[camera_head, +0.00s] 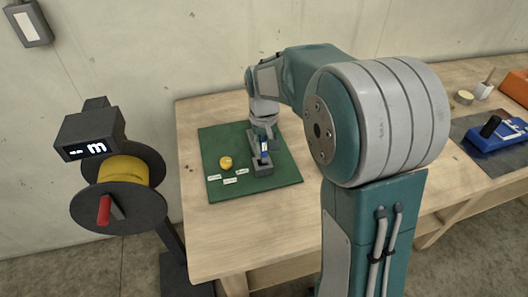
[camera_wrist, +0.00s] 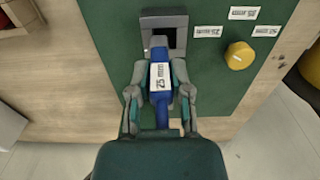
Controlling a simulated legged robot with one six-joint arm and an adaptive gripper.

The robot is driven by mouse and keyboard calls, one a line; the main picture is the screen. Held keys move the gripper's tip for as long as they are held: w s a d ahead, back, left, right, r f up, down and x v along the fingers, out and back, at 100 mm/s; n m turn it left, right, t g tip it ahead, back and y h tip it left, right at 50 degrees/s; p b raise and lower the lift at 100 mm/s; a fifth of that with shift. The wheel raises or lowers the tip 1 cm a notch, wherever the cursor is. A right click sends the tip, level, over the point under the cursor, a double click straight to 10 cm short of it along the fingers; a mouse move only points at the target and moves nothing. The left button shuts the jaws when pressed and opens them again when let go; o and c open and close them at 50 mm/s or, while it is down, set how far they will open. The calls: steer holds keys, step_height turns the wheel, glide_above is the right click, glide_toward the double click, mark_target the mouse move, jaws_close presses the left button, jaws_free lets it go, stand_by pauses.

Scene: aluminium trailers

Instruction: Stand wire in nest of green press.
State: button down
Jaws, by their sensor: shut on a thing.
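My gripper (camera_wrist: 159,75) is shut on a blue piece (camera_wrist: 161,50) with a white label that appears to read "25 mm"; no bare wire can be made out. The blue piece also shows in the head view (camera_head: 265,148), below my wrist. Its far end is at the dark opening of a grey block (camera_wrist: 178,22), which also shows in the head view (camera_head: 263,170). The block sits on a green mat (camera_head: 285,176). I cannot tell whether the piece is seated inside the block or above it. No green press is clearly recognisable apart from this mat and block.
A yellow round piece (camera_head: 226,162) and several small white labels (camera_head: 230,181) lie on the mat. A yellow spool (camera_head: 124,171) on a dark stand is left of the wooden bench (camera_head: 240,228). A blue tool (camera_head: 497,136) and an orange object (camera_head: 516,88) are at right.

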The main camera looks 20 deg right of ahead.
mark_target(264, 158)
steer(key=f, duration=0.2)
steer(key=shift+s+a+f, duration=0.2)
steer(key=shift+s+f, duration=0.05)
steer(key=shift+f, duration=0.15)
steer(key=shift+w+a, duration=0.1)
steer(key=shift+a, duration=0.15)
steer(key=c, duration=0.6)
jaws_free()
steer(key=shift+d+r, duration=0.1)
steer(key=shift+d, duration=0.1)
steer(key=shift+r, duration=0.1)
